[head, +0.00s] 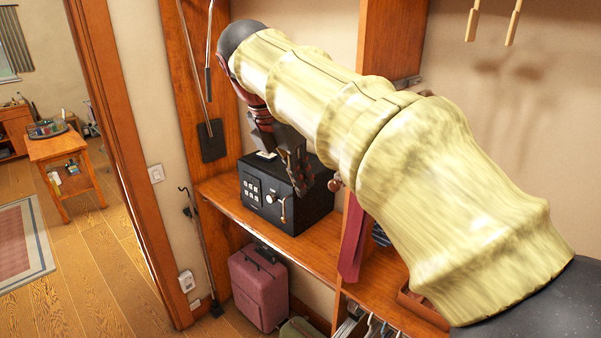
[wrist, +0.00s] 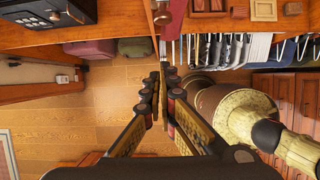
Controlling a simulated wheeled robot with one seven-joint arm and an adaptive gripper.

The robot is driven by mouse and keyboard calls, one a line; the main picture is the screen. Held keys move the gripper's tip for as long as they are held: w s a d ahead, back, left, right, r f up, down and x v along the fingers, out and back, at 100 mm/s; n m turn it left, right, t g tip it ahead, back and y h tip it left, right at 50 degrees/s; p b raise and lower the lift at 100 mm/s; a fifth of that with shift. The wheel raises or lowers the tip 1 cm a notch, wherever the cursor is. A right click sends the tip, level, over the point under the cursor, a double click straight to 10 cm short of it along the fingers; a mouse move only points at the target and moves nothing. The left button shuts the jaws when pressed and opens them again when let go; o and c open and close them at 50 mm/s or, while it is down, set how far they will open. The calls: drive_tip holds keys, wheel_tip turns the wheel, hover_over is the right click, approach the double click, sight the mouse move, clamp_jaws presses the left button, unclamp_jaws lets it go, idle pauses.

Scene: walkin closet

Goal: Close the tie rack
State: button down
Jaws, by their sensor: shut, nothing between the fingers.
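The tie rack is mostly hidden behind my arm in the head view. A red tie (head: 352,240) and a dark striped tie (head: 381,236) hang below the arm, beside the wooden partition. A small round knob (head: 335,184) shows near them, and a knob (wrist: 162,17) shows at the top of the wrist view, beyond my fingertips. My gripper (head: 296,172) is in front of the black safe in the head view, left of the knob and ties. In the wrist view my gripper (wrist: 157,85) is shut and empty, its fingertips apart from the knob.
The black safe (head: 314,213) stands on a wooden shelf (head: 240,213). A pink suitcase (head: 258,290) is below it. Hanging clothes (wrist: 225,50) are right of the fingers in the wrist view. The wooden floor (wrist: 110,95) is clear around the fingers.

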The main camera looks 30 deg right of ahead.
sight(333, 181)
drive_tip(key=w+d+f, duration=0.2)
drive_tip(key=d+f, duration=0.3)
drive_tip(key=shift+d, duration=0.25)
drive_tip(key=d+p, duration=0.1)
drive_tip(key=w+d, duration=0.1)
drive_tip(key=d, duration=0.1)
drive_tip(key=d+p, duration=0.1)
drive_tip(key=d, duration=0.1)
drive_tip(key=shift+w+p, duration=0.3)
drive_tip(key=shift+w, duration=0.05)
drive_tip(key=shift+a, duration=0.25)
